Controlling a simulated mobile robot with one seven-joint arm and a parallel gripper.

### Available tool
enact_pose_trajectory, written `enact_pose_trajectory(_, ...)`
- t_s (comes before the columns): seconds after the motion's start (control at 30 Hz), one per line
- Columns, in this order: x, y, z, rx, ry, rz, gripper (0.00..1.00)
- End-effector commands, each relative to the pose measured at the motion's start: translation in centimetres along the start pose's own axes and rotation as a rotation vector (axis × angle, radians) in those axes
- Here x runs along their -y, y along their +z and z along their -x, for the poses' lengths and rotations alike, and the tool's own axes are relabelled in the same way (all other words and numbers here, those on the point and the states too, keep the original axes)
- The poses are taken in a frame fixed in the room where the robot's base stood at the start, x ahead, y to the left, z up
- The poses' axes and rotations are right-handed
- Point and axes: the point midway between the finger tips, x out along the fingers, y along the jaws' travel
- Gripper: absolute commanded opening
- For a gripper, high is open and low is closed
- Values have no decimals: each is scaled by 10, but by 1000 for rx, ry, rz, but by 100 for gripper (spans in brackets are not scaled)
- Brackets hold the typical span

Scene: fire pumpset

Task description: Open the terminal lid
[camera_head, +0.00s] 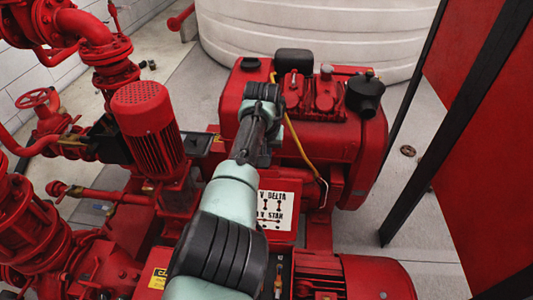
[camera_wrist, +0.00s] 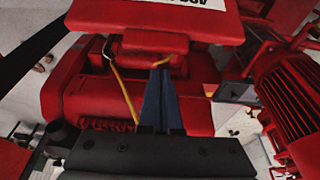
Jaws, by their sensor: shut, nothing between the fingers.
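The terminal lid appears to be the red panel with a white label reading "V DELTA" and "V STAR" (camera_head: 275,212), just right of my arm in the head view. In the wrist view, a red panel with the edge of a white label (camera_wrist: 105,20) crosses the top. I cannot tell whether the lid is raised. My gripper's narrow blue fingers (camera_wrist: 160,78) are together and empty in the wrist view. They point toward the panel, over a red box below it; I cannot tell if they touch it. In the head view the fingertips are hidden by my arm.
A red engine (camera_head: 345,140) with a yellow cable (camera_head: 294,135) stands beyond the lid. A ribbed red motor (camera_head: 148,125) and red pipes are at the left. A white tank (camera_head: 320,30) stands behind.

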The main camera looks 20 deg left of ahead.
Motion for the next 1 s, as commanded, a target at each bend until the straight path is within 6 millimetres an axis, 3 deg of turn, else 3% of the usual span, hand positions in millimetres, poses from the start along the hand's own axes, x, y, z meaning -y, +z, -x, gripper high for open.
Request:
enact_pose_trajectory(0.6, -1, 26, 20, 2, 1, 1, 0)
enact_pose_trajectory(1.0, -1, 28, 22, 1, 2, 0, 0)
